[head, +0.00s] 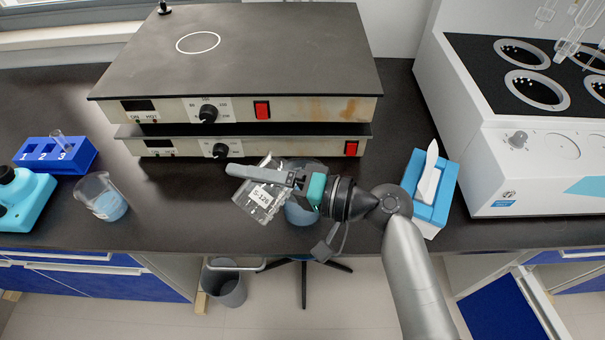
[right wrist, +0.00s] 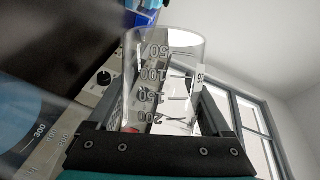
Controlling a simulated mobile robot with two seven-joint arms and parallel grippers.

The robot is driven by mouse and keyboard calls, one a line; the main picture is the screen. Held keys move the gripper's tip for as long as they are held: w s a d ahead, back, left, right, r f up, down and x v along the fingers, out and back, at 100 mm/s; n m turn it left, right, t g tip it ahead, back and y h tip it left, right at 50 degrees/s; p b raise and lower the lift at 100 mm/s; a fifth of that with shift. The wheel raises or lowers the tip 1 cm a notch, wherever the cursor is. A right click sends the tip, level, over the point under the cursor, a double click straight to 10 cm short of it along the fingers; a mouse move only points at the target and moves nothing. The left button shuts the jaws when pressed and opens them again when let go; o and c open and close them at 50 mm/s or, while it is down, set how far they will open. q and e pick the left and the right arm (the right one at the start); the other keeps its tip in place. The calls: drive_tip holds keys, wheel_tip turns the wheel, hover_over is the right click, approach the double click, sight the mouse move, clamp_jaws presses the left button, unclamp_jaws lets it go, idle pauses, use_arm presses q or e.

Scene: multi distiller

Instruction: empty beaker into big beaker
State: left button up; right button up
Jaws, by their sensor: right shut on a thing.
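The big beaker (head: 300,213), holding blue liquid, stands on the bench just below and right of the held one, partly hidden by my gripper. It also shows at the left of the right wrist view (right wrist: 30,125), with a 300 mark. My left gripper is not in view.
Two stacked hotplates (head: 245,110) stand behind. Another beaker with blue liquid (head: 108,205) stands left, near a blue tube rack (head: 55,153). A blue tissue box (head: 437,200) and a white water bath (head: 530,145) are right. The bench's front edge is close.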

drive_tip(key=shift+s+a+r+n+h+p, duration=0.1)
drive_tip(key=shift+r+n+h+p, duration=0.2)
drive_tip(key=shift+r+n+p, duration=0.25)
drive_tip(key=shift+s+f+n+h, duration=0.15)
drive_tip(key=shift+f+n+h, duration=0.35)
drive_tip(key=shift+f+n, duration=0.5)
drive_tip(key=shift+f+n+t+h, duration=0.2)
drive_tip(key=shift+n+t+h, duration=0.1)
drive_tip(key=shift+n, duration=0.25)
drive_tip(key=shift+s+a+r+n+h+p, duration=0.15)
drive_tip(key=shift+r+n+h+p, duration=0.15)
drive_tip(key=shift+r+n+p, duration=0.45)
drive_tip(key=shift+s+a+f+n+t+h, duration=0.45)
drive_tip(key=shift+f+n, duration=0.25)
drive_tip(key=shift+f, duration=0.7)
drive_tip(key=shift+s+a+f+n+t+h, duration=0.3)
drive_tip(key=shift+s+a+f+n+t, duration=0.25)
drive_tip(key=shift+f, duration=0.8)
drive_tip(key=shift+s+a+f+n+t+h, duration=0.2)
drive_tip(key=shift+s+a+f+n+h, duration=0.2)
drive_tip(key=shift+f+n, duration=0.7)
drive_tip(key=shift+s+f+p, duration=0.15)
drive_tip(key=shift+f+p, duration=0.15)
drive_tip(key=shift+f, duration=0.25)
